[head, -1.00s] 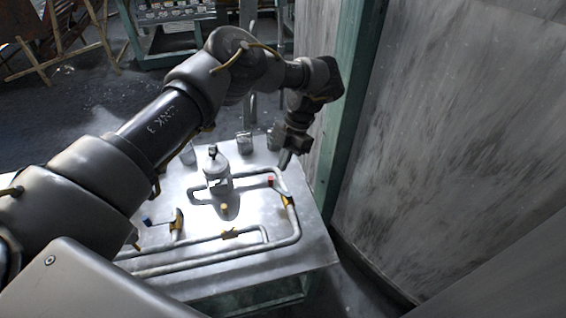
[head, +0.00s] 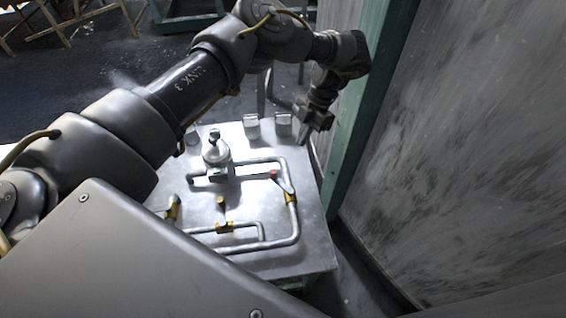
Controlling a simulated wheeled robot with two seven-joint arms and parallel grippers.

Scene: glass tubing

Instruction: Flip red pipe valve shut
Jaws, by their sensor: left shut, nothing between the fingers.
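The red pipe valve (head: 275,175) is a small lever with a red tip, on the right-hand upright run of the grey tubing on the metal table. Its yellow body (head: 291,198) sits on that pipe. The red tip points up and left, beside the pipe rather than in line with it. My left gripper (head: 303,137) is shut and empty, above and to the right of the red tip in the picture. A gap shows between them. My right gripper is not in view.
A grey bottle-like vessel (head: 217,158) stands left of the valve. Other yellow valve parts (head: 225,226) sit on the lower tubing. Metal cups (head: 252,125) stand at the table's back. A green post (head: 362,110) and grey wall panel (head: 470,150) rise close on the right.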

